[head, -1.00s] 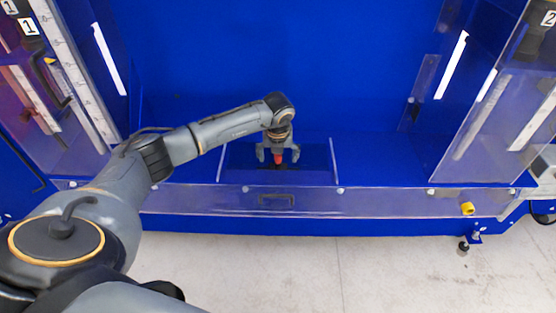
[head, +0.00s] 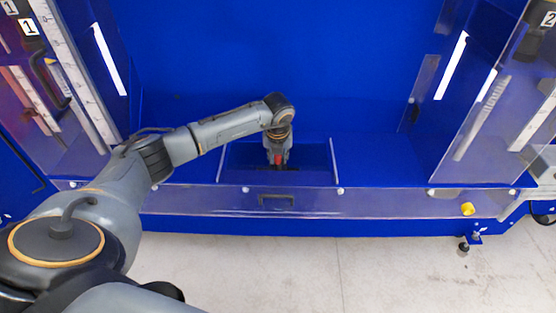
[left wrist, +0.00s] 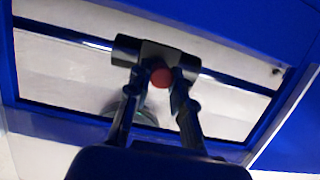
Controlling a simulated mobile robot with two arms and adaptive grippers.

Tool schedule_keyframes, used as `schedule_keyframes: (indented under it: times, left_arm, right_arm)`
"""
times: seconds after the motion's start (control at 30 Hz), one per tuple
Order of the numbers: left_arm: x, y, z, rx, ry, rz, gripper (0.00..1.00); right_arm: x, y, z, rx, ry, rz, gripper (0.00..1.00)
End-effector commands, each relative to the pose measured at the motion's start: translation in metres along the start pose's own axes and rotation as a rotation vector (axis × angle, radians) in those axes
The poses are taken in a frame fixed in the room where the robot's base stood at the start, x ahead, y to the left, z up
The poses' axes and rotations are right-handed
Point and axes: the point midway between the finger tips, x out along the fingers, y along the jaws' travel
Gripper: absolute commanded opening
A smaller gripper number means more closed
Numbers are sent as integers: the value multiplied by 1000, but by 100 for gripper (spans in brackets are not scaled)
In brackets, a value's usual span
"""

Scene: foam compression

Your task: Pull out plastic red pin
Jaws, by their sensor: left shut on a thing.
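The red pin (head: 278,160) shows as a small red spot between the fingers of my left gripper (head: 277,162) in the head view. In the left wrist view the pin's round red end (left wrist: 161,78) sits between the two fingertips, in front of a dark block on a dark bar (left wrist: 205,70). My left gripper (left wrist: 160,82) is shut on the pin. The pin's lower part is hidden. My right gripper is not in view.
A clear front panel (head: 380,203) with a dark handle (head: 276,200) runs along the blue machine's front edge. Clear side panels (head: 500,120) stand at the right. A yellow knob (head: 467,209) sits low at the right. The blue back wall is bare.

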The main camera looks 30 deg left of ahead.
Motion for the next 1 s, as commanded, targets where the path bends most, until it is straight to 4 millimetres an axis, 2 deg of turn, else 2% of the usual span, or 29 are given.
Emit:
schedule_keyframes:
  times: [0.03,0.1,0.67,1.0]
  left_arm:
    - [0,0,0,0,1,0,9]
    - [0,0,0,0,1,0,0]
    - [0,0,0,0,1,0,0]
    - [-8,0,2,0,-1,-1,0]
  right_arm:
    - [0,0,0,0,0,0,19]
    - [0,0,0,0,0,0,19]
    - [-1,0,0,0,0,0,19]
    - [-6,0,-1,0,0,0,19]
